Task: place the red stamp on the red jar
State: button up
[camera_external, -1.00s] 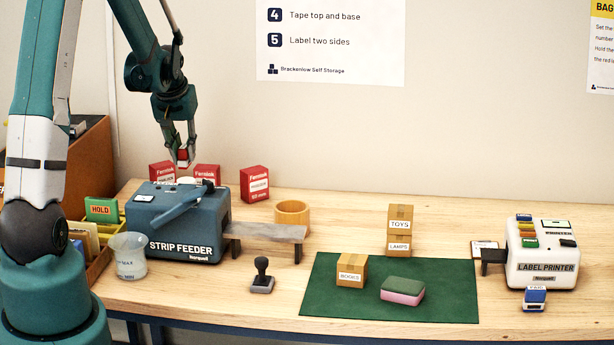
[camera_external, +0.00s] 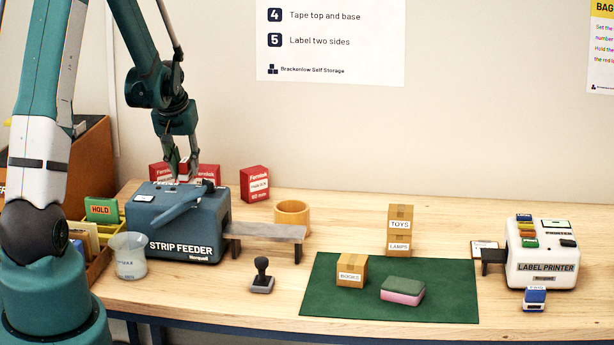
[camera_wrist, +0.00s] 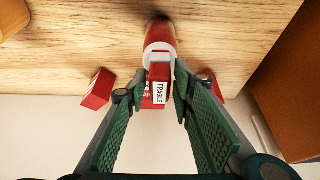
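The red jar (camera_wrist: 161,32) with a white lid shows at the top centre of the wrist view. The red stamp (camera_wrist: 159,72), with a white FRAGILE label, is over the lid and appears to rest on it; contact is not clear. My gripper (camera_wrist: 158,92) is open, with its fingers on either side of the stamp and gaps beside it. In the external view my gripper (camera_external: 181,172) is low behind the strip feeder, fingers apart. The feeder hides most of the jar there, and the stamp is hard to make out.
The blue strip feeder (camera_external: 178,232) stands in front of my gripper. Red Fermtek boxes (camera_external: 255,184) stand behind it. A brown panel (camera_wrist: 290,85) is close on the right in the wrist view.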

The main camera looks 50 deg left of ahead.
jog(key=shift+o, duration=0.5)
jog(key=shift+r, duration=0.25)
jog(key=v, duration=1.1)
jog(key=shift+r, duration=0.35)
jog(key=shift+s+d, duration=0.1)
jog(key=shift+s, duration=0.05)
dwell(0.6)
jog(key=s+d+r+m+t, duration=0.1)
jog(key=d+r, duration=0.3)
jog(key=d, duration=0.5)
jog(key=d+r+m+h, duration=0.1)
jog(key=d+r+m, duration=0.15)
jog(key=d, duration=0.65)
jog(key=s+d+r+m+t, duration=0.1)
jog(key=d+r, duration=0.3)
jog(key=d, duration=0.5)
jog(key=s+d+m, duration=0.1)
jog(key=s+d, duration=0.3)
jog(key=d, duration=0.3)
jog(key=s+d+m+t+h, duration=0.1)
jog(key=s+d+m, duration=0.1)
jog(key=s+d, duration=0.2)
jog(key=s+d+r+m+t+h, duration=0.1)
jog(key=s+d, duration=0.4)
jog(key=d, duration=0.6)
